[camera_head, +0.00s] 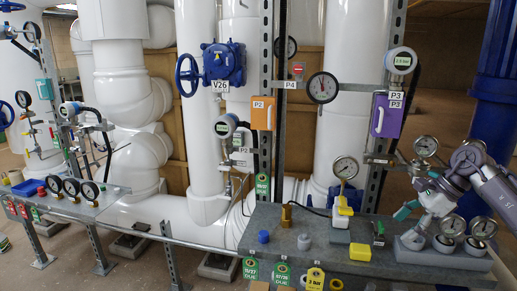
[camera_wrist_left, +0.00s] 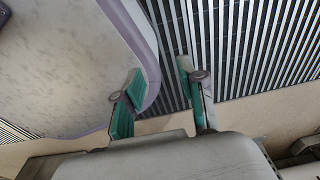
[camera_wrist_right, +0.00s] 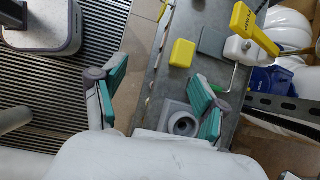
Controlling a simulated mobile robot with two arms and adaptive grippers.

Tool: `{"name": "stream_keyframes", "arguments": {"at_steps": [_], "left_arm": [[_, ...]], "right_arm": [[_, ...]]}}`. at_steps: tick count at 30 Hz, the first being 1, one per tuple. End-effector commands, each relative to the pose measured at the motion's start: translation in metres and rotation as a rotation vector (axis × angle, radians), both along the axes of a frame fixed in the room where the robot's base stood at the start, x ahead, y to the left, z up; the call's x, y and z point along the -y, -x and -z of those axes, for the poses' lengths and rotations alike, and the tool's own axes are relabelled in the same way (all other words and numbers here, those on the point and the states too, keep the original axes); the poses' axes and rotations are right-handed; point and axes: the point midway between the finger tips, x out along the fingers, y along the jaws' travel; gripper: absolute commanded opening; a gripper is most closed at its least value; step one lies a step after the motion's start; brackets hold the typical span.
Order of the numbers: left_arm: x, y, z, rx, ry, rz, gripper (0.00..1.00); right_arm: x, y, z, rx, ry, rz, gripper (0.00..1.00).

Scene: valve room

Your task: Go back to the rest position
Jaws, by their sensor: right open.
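My right gripper (camera_head: 413,190) is open and empty at the right in the head view, above the right end of a grey bench (camera_head: 325,262). In the right wrist view its teal-padded fingers (camera_wrist_right: 157,80) stand wide apart. A grey block with a round socket (camera_wrist_right: 182,121) shows below, beside the right-hand finger. My left gripper is outside the head view. In the left wrist view its teal-padded fingers (camera_wrist_left: 152,92) are apart with nothing between them. A pale, purple-edged part of my own body is close to its left-hand finger.
The bench carries a yellow block (camera_head: 360,252), a blue cap (camera_head: 263,236) and dial gauges (camera_head: 482,227) by my right gripper. A purple box (camera_head: 387,116) and a gauge (camera_head: 346,167) stand behind. Blue valve V26 (camera_head: 223,64) is farther left. A side shelf (camera_head: 85,205) is at left.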

Motion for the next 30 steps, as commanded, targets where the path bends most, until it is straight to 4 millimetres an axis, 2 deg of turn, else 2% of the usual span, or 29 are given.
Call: {"name": "stream_keyframes", "arguments": {"at_steps": [5,8,11,12,15,18,20,22,25,28,30], "left_arm": [[-0.001,0.004,0.0,-0.006,-0.001,0.0,0.4],[-0.001,0.008,0.001,-0.013,-0.002,0.0,0.4],[-0.001,0.01,0.001,-0.017,-0.003,0.0,0.4],[-0.001,0.01,0.001,-0.017,-0.003,0.0,0.4],[-0.001,0.01,0.001,-0.016,-0.002,0.0,0.4],[-0.001,0.01,0.001,-0.016,-0.002,0.0,0.4],[-0.001,0.01,0.001,-0.016,-0.002,0.0,0.4],[-0.001,0.009,0.001,-0.016,-0.002,0.0,0.4],[-0.001,0.009,0.001,-0.015,-0.002,0.0,0.4],[-0.001,0.008,0.001,-0.013,-0.002,0.0,0.4],[-0.001,0.007,0.0,-0.012,-0.002,0.0,0.4]], "right_arm": [[-0.053,-0.015,0.018,0.057,-0.125,0.013,0.73],[-0.093,-0.023,0.027,0.089,-0.234,0.034,0.73],[-0.146,-0.026,0.035,0.112,-0.404,0.078,0.73],[-0.173,-0.026,0.037,0.113,-0.504,0.11,0.73],[-0.238,-0.018,0.032,0.079,-0.825,0.25,0.73],[-0.271,-0.009,0.019,-0.016,-1.156,0.456,0.73],[-0.276,-0.003,0.014,-0.101,-1.346,0.606,0.73],[-0.271,0.004,0.016,-0.219,-1.553,0.806,0.73],[-0.246,0.017,0.035,-0.418,-1.811,1.135,0.73],[-0.213,0.042,0.076,-0.636,-2.009,1.514,0.73],[-0.191,0.07,0.113,-0.788,-2.103,1.807,0.73]]}}
